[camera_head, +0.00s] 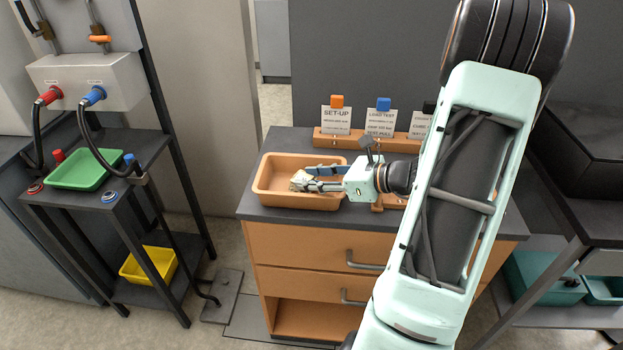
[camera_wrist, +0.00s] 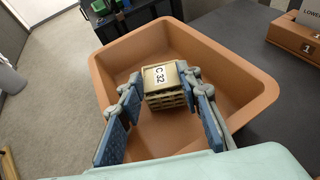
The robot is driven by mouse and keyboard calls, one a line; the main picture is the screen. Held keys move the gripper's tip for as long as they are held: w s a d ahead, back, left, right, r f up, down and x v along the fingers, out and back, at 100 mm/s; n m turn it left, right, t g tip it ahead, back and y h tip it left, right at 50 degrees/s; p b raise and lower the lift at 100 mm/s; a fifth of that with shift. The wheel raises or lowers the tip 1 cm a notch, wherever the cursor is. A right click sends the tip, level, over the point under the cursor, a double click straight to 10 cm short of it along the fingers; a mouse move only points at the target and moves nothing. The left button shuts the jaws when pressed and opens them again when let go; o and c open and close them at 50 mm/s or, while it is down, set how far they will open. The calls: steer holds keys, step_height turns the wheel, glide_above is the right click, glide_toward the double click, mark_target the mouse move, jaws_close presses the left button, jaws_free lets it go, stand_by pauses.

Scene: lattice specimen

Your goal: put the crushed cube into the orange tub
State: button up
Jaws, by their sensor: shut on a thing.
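The orange tub (camera_head: 262,187) stands on the dark top of a wooden drawer cabinet. It fills the middle of the wrist view (camera_wrist: 245,75). My gripper (camera_head: 308,181) is over the tub, with its fingers inside the tub's outline. In the wrist view my gripper (camera_wrist: 165,95) is shut on the tan crushed cube (camera_wrist: 164,88), which is marked "C 32" and has a layered lattice side. The cube also shows in the head view (camera_head: 298,181), partly hidden by the fingers. I cannot tell whether the cube touches the tub floor. The tub holds nothing else visible.
Behind the tub a wooden rack (camera_head: 330,140) holds label cards with orange and blue tops. A dark shelf stand at the left carries a green tray (camera_head: 80,169) and a yellow tray (camera_head: 148,264). Teal bins (camera_head: 535,278) sit low at the right.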

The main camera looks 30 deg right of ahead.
steer(key=shift+f, duration=0.15)
steer(key=o, duration=0.7)
steer(key=shift+o, duration=0.2)
steer(key=shift+r, duration=0.3)
steer(key=v, duration=1.2)
steer(key=shift+p, duration=0.4)
steer(key=shift+f, duration=0.1)
